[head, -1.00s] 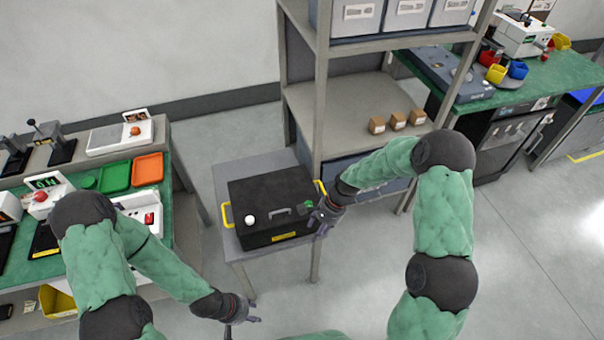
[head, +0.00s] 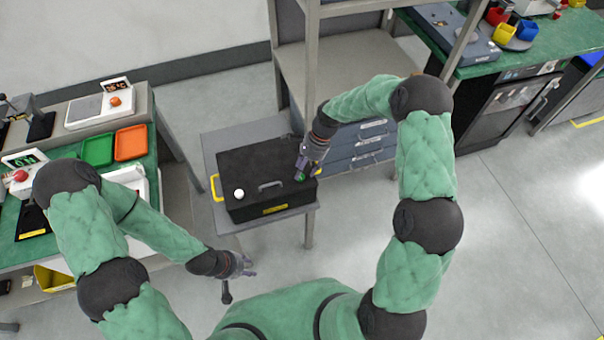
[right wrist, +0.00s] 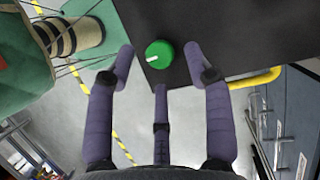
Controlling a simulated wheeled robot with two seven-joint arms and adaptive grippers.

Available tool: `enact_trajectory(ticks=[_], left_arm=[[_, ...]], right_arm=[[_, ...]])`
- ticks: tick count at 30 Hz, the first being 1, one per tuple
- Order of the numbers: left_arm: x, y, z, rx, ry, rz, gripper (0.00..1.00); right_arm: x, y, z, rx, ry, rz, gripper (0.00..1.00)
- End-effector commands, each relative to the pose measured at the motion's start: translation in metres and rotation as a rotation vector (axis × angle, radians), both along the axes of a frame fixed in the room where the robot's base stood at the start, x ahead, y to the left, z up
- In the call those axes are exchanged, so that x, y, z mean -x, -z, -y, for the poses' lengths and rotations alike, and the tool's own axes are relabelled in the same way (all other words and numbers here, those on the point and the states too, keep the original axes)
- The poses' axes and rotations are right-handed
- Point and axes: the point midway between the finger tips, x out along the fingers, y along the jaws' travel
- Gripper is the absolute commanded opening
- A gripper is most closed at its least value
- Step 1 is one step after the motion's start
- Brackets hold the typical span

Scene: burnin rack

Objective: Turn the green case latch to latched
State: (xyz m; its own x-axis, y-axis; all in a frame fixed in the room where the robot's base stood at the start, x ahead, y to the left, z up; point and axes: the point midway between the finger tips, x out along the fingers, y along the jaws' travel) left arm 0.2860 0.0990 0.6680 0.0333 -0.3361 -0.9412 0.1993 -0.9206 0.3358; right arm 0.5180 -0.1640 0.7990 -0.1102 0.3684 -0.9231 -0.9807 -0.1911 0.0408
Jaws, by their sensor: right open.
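The black case (head: 262,160) stands on a small grey table, with a grey handle (head: 270,185) and a white knob (head: 239,194) on its lid. The round green latch (head: 299,176) is at the lid's right end, partly hidden by my right gripper. In the right wrist view the green latch (right wrist: 159,54) shows whole, with a white pointer line on it. My right gripper (head: 302,168) is open over the latch; in the wrist view its fingers (right wrist: 160,75) are spread around and short of it, and I see no contact. My left gripper (head: 240,266) hangs low, away from the case; its fingers are too small to judge.
The small grey table (head: 240,133) stands against a grey shelf rack (head: 350,65) with drawers below. A green-topped bench with an orange tray (head: 131,143) and a green tray (head: 97,150) is at left. The floor in front is clear.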

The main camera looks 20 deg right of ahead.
Motion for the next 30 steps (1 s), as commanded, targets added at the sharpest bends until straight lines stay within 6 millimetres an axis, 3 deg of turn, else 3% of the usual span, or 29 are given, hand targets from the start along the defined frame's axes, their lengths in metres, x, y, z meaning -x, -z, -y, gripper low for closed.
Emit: enact_trajectory(ticks=[6, 16, 17, 22, 30], left_arm=[[0.000, 0.006, 0.000, 0.000, 0.000, 0.000, 0.40], [0.000, 0.006, 0.000, 0.000, 0.000, 0.001, 0.40], [0.000, 0.006, 0.000, 0.000, 0.000, 0.001, 0.40], [0.000, 0.006, 0.000, 0.000, 0.000, 0.001, 0.40], [0.000, 0.005, 0.000, 0.000, 0.000, 0.001, 0.40]], right_arm=[[0.002, 0.018, -0.007, 0.000, 0.000, -0.001, 0.52], [0.002, 0.020, -0.008, 0.000, 0.000, 0.000, 0.52], [0.002, 0.020, -0.008, 0.000, 0.000, 0.000, 0.47], [0.002, 0.020, -0.008, 0.000, 0.000, 0.001, 0.00], [0.002, 0.020, -0.008, -0.001, -0.009, 0.001, 0.00]])
